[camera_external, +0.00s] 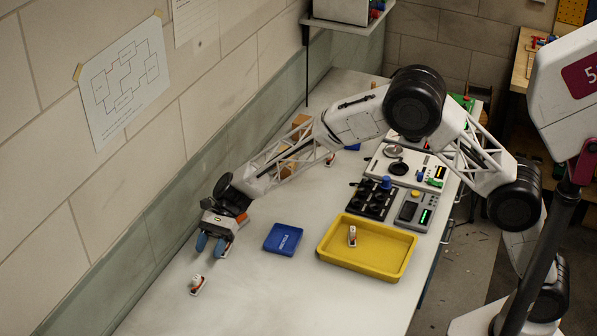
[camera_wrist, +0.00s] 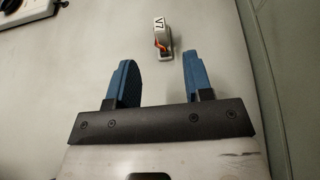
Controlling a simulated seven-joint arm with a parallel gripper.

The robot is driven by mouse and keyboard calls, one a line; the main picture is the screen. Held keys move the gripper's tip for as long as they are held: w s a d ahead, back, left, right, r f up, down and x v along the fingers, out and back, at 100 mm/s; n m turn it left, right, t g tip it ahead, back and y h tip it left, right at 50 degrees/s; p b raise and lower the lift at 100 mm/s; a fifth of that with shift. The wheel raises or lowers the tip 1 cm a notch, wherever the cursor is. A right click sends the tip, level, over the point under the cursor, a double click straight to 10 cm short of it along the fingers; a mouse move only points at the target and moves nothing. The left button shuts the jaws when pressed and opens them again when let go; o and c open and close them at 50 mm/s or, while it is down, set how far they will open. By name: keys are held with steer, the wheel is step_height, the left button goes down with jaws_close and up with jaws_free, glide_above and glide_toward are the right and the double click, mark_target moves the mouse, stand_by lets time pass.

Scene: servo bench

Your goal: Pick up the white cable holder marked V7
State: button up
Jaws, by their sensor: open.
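The white cable holder marked V7 (camera_wrist: 160,36) lies on the bench in the wrist view, with orange on its lower part. It lies ahead of my gripper (camera_wrist: 158,62), roughly between the lines of its two blue fingers, and is not between them. In the external view, a small white and orange holder (camera_external: 197,282) stands on the bench in front of my gripper (camera_external: 209,250); its marking is too small to read there, but its place matches. My gripper is open and empty, with a clear gap to the holder.
A blue tray (camera_external: 270,246) lies right of my gripper. A yellow tray (camera_external: 327,246) holds another white holder (camera_external: 352,234). A third small holder (camera_external: 330,160) stands farther back. Control panels (camera_external: 375,197) line the right side. The wall (camera_external: 150,237) runs close on the left.

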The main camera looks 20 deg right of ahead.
mark_target(191, 287)
steer(key=shift+x, duration=2.75)
steer(key=shift+s+a+f, duration=0.1)
steer(key=shift+x, duration=2.85)
jaws_close()
